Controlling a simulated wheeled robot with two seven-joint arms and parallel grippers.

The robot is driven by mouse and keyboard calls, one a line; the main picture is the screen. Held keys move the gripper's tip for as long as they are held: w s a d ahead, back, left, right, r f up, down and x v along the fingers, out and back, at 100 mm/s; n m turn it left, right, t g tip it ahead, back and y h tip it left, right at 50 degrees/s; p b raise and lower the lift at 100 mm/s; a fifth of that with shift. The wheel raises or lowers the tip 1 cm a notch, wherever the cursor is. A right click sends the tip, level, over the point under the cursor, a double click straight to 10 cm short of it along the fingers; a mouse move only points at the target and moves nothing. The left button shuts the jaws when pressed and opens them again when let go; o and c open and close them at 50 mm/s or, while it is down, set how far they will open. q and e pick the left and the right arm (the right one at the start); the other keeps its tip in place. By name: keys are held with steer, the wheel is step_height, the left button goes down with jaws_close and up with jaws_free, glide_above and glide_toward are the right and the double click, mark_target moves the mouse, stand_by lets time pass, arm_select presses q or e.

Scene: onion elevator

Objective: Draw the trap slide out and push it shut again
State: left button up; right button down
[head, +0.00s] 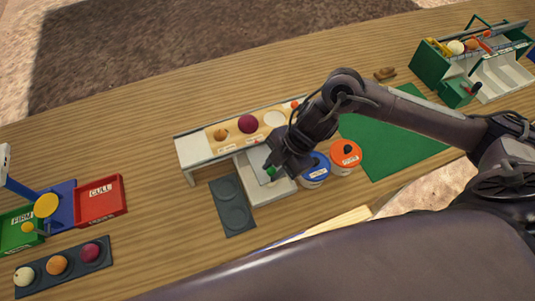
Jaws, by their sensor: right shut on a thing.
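My right gripper (274,170) comes in from the right and points down at a small green knob (270,169). It is shut on the knob, which its fingers partly cover. The knob appears to belong to the trap slide, a pale grey plate (256,167) at the front of a long white-sided stand (194,153). The hand hides part of the slide, so I cannot tell how far out it is. A white tray (267,194) lies below the knob. My left gripper is not in view.
An orange onion, a red onion (248,124) and a white one lie on the stand. A dark two-dish tray (232,207) lies left. Red CULL (100,201) and green FIRM bins are far left.

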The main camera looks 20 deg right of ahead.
steer(key=shift+s, duration=0.1)
steer(key=shift+w, duration=0.65)
steer(key=shift+w+a+b, duration=0.15)
steer(key=shift+w+b, duration=0.35)
steer(key=shift+w, duration=3.1)
steer(key=c, duration=1.1)
jaws_free()
steer(key=shift+r, duration=0.1)
